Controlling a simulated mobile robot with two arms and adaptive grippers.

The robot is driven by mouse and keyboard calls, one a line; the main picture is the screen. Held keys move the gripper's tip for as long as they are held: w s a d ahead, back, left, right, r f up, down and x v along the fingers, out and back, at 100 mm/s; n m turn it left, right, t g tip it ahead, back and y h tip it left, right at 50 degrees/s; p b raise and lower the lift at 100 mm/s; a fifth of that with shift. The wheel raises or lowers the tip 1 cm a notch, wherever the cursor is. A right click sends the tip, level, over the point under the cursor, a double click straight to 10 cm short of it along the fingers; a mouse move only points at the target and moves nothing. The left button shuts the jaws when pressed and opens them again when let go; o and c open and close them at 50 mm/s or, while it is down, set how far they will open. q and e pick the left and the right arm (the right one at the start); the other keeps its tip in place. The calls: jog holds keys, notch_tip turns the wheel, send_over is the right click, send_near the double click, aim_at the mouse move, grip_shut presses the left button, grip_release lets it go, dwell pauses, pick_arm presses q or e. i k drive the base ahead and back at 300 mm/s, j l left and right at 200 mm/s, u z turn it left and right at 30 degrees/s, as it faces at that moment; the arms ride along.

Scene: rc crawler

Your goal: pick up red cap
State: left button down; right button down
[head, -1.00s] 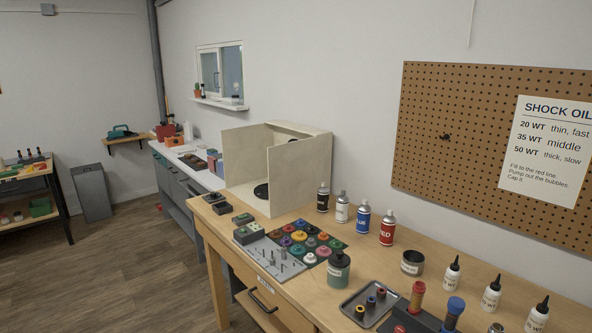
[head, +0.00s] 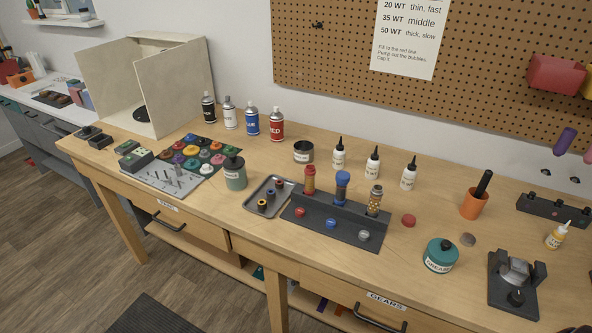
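A small round red cap (head: 300,212) sits at the left on the front ledge of the dark shock stand (head: 345,237), beside a blue cap (head: 331,223) and a grey cap (head: 364,235). Behind them the stand holds a red shock (head: 310,180), a blue shock (head: 342,187) and a gold-toned shock (head: 375,199). Another small red round piece (head: 408,221) lies on the bench just right of the stand; I cannot tell whether it is also a cap. Neither of my grippers is in view.
A metal tray (head: 258,210) with small parts lies left of the stand. White oil bottles (head: 372,163) stand behind it. A teal grease jar (head: 440,255), a grey-brown disc (head: 468,240) and an orange cup (head: 474,204) are to the right. Bare wooden bench lies around the loose red piece.

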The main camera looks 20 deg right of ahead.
aim_at(408, 220)
jog(key=z, duration=1.55)
jog(key=j+u, duration=0.15)
jog(key=j, duration=0.35)
jog(key=i+j+u, duration=0.2)
jog(key=j, duration=0.25)
